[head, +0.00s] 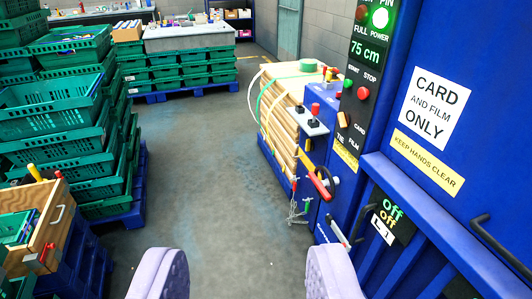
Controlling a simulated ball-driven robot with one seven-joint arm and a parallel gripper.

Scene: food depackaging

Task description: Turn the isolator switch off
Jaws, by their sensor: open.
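My gripper (245,268) is open and empty. Its two pale lilac fingers stand wide apart at the bottom of the view, with grey floor between them. The blue machine (430,45) fills the right side. A black panel (391,217) low on its front carries green "off" lettering and a small white marking. A red handle (320,186) with yellow beside it juts from the machine's left edge, ahead of and right of my gripper. I cannot tell for certain which of these is the isolator switch. My gripper touches neither.
A control strip (361,75) has lit green and red buttons. A strapped cardboard bale (283,115) stands beyond the machine. Green crates (60,118) are stacked at left, near a wooden box (50,225). More crates (190,72) stand behind. The grey floor (205,160) between is clear.

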